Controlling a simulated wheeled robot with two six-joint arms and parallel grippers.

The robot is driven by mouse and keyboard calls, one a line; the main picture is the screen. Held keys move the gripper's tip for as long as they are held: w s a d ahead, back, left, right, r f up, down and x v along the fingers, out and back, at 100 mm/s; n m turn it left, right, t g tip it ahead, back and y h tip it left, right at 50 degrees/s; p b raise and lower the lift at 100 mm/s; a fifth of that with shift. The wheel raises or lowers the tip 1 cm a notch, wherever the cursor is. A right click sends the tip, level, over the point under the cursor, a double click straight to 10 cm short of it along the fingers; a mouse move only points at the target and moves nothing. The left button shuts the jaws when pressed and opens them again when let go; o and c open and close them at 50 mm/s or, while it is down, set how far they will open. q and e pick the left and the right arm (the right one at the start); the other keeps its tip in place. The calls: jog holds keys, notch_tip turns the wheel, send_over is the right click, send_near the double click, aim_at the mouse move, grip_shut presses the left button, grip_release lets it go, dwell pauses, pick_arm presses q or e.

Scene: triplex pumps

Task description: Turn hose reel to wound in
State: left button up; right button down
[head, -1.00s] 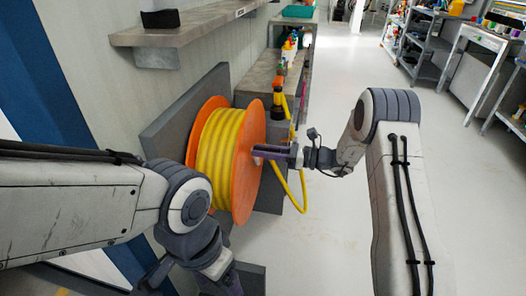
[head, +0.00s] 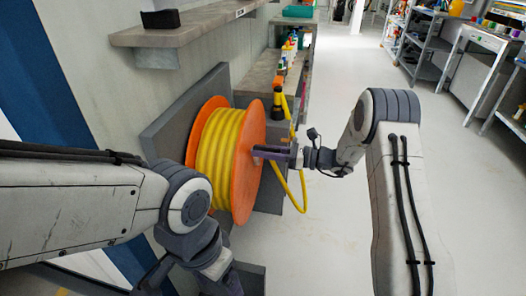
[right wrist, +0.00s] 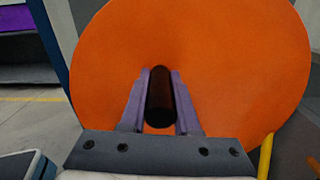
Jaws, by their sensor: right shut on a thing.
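The hose reel has orange side discs (head: 246,168) and a yellow hose (head: 213,150) wound on its drum. It stands on a grey mount (head: 165,128) at the wall. My right gripper (head: 262,151) is at the outer orange disc. In the right wrist view, the gripper's purple fingers (right wrist: 160,98) are shut on a dark crank handle (right wrist: 160,88) that stands out from the orange disc (right wrist: 220,60). A loose length of yellow hose (head: 299,190) hangs beside the reel. My left arm is at the lower left, and its fingertips are not clearly visible.
A grey shelf (head: 195,28) with a black box (head: 160,19) juts from the wall above the reel. A bench (head: 258,80) with bottles (head: 290,50) stands behind it. Workbenches line the far right. The floor (head: 330,220) right of the reel is clear.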

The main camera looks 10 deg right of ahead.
aim_at(253, 134)
dwell(0.5)
jog(key=shift+w+r+p, duration=0.15)
jog(key=shift+r+p, duration=0.05)
jog(key=shift+p, duration=0.35)
jog(key=w+m+p, duration=0.1)
jog(key=p, duration=0.1)
jog(key=w+r+m+p, duration=0.1)
jog(key=p, duration=0.1)
jog(key=shift+d+m, duration=0.4)
jog(key=shift+w+d+m+p, duration=0.15)
jog(key=shift+w+m+p, duration=0.3)
jog(key=shift+w+m, duration=0.05)
jog(key=shift+w+d+m+p, duration=0.15)
jog(key=shift+w+m+p, duration=0.3)
jog(key=shift+w+m, duration=0.05)
jog(key=shift+w+d+m, duration=0.2)
jog(key=shift+w+m, duration=0.2)
jog(key=shift+w, duration=0.05)
jog(key=shift+w+d+f, duration=0.1)
jog(key=shift+w+d, duration=0.05)
jog(key=shift+w, duration=0.35)
jog(key=c, duration=0.7)
grip_release()
